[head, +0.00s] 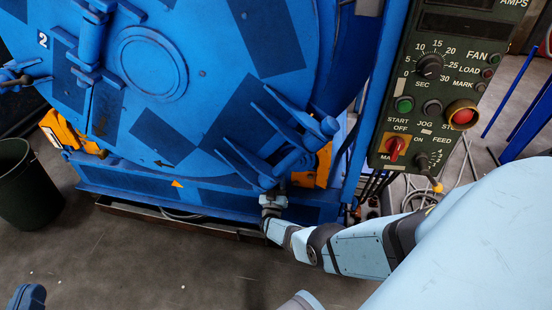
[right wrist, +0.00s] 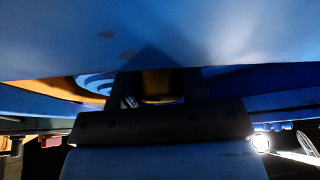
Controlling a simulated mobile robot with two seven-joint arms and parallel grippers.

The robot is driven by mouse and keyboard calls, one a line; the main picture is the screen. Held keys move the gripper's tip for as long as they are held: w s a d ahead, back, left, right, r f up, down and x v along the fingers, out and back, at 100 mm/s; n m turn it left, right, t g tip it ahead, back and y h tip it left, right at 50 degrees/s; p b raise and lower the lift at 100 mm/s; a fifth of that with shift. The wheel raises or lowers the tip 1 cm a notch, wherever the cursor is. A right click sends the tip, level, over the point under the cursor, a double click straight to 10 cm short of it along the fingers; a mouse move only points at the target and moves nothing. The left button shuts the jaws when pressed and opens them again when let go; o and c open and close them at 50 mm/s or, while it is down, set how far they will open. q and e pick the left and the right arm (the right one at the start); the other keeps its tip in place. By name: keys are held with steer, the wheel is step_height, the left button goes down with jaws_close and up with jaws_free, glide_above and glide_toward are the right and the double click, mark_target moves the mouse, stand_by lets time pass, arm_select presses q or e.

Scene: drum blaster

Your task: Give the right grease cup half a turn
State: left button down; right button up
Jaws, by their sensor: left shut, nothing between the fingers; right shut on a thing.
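My right arm reaches in from the right in the head view, with its gripper (head: 272,197) at the lower edge of the big blue drum door (head: 150,110). Its fingertips are hidden there. In the right wrist view the right gripper (right wrist: 158,88) is shut on a brass-coloured round thing (right wrist: 158,86), which looks like the right grease cup. It is dark and mostly hidden by the blue overhang above. How far it is turned cannot be seen.
A green control panel (head: 445,90) with knobs and a red button stands to the right, close above my right arm. Blue clamp levers (head: 295,135) jut out above the right gripper. A dark bin (head: 25,185) stands at the left. The floor in front is mostly clear.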

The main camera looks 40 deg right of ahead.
stand_by(0.4)
steer(key=o, duration=0.9)
